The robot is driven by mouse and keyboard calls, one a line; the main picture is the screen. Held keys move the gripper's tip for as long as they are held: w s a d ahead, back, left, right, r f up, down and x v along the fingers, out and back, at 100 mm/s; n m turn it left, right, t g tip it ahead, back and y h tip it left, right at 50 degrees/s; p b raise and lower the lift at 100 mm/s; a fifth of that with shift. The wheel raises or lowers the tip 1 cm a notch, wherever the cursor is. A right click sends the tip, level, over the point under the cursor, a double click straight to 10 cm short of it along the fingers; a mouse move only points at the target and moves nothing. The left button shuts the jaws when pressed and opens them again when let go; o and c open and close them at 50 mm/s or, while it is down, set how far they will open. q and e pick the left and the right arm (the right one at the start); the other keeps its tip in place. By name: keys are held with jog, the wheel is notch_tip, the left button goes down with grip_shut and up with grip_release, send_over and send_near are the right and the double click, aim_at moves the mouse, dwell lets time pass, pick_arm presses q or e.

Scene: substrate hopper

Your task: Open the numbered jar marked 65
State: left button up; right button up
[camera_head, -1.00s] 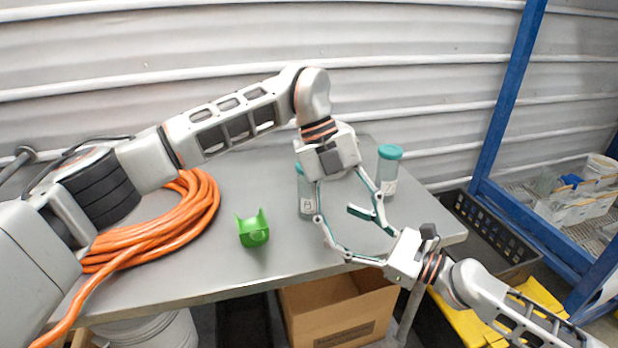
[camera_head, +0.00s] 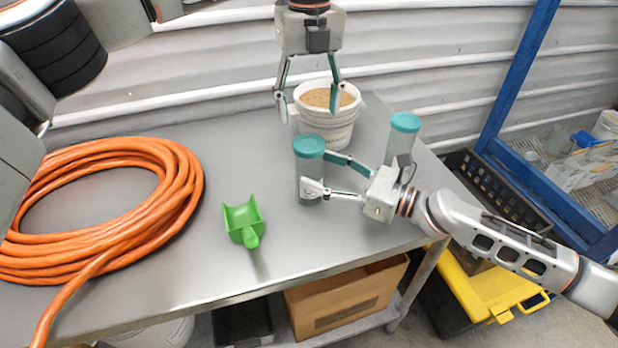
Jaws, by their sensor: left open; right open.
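Two clear jars with teal lids stand upright on the metal table. The nearer-left jar (camera_head: 309,170) has its lid (camera_head: 309,146) on, and the right jar (camera_head: 402,147) has its lid (camera_head: 405,122) on. I cannot read a number on either, so I cannot tell which is 65. My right gripper (camera_head: 321,174) is open at the left jar's body, one finger in front and the other at its far right side; contact is unclear. My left gripper (camera_head: 309,106) is open and empty, raised above and behind the left jar, in front of the bucket.
A white bucket (camera_head: 328,134) of tan grains stands behind the left jar. A green scoop (camera_head: 243,220) lies in the table's (camera_head: 180,270) middle. An orange hose coil (camera_head: 185,200) fills the left. A blue rack post (camera_head: 518,75) and black crate (camera_head: 490,185) are at right.

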pick_arm(q)
jog(key=shift+w, duration=0.1)
pick_arm(e)
jog(key=shift+x, duration=1.8)
